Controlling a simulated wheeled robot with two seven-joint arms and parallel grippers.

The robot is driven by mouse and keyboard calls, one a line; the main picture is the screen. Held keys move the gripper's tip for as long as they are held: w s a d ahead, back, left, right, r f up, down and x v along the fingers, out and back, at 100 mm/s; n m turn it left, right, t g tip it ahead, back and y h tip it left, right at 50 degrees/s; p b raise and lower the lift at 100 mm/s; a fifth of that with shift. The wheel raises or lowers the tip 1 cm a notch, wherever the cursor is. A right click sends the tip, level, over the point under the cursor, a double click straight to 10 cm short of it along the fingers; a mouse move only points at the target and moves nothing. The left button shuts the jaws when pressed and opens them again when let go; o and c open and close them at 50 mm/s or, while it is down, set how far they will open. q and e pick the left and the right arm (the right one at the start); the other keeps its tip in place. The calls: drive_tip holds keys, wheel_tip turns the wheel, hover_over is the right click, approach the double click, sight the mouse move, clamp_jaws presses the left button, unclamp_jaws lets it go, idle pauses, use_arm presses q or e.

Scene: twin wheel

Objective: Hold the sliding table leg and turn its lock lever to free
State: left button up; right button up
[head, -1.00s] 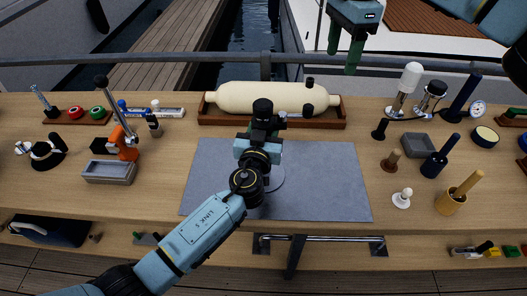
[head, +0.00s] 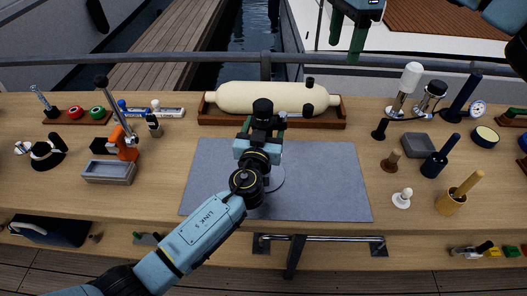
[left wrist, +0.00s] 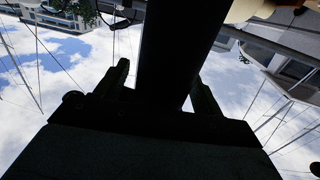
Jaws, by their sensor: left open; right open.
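My right gripper (head: 347,38) is open and empty, beyond the bench at the top right, away from the lever.
A cream cylinder (head: 262,97) lies in a wooden cradle (head: 220,117) behind the post. The grey mat (head: 325,190) is clear at right.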

use_arm(q)
drive_tip(key=s+a, duration=0.1)
drive_tip(key=s, duration=1.1)
drive_tip(key=shift+a, duration=0.4)
drive_tip(key=shift+w, duration=0.1)
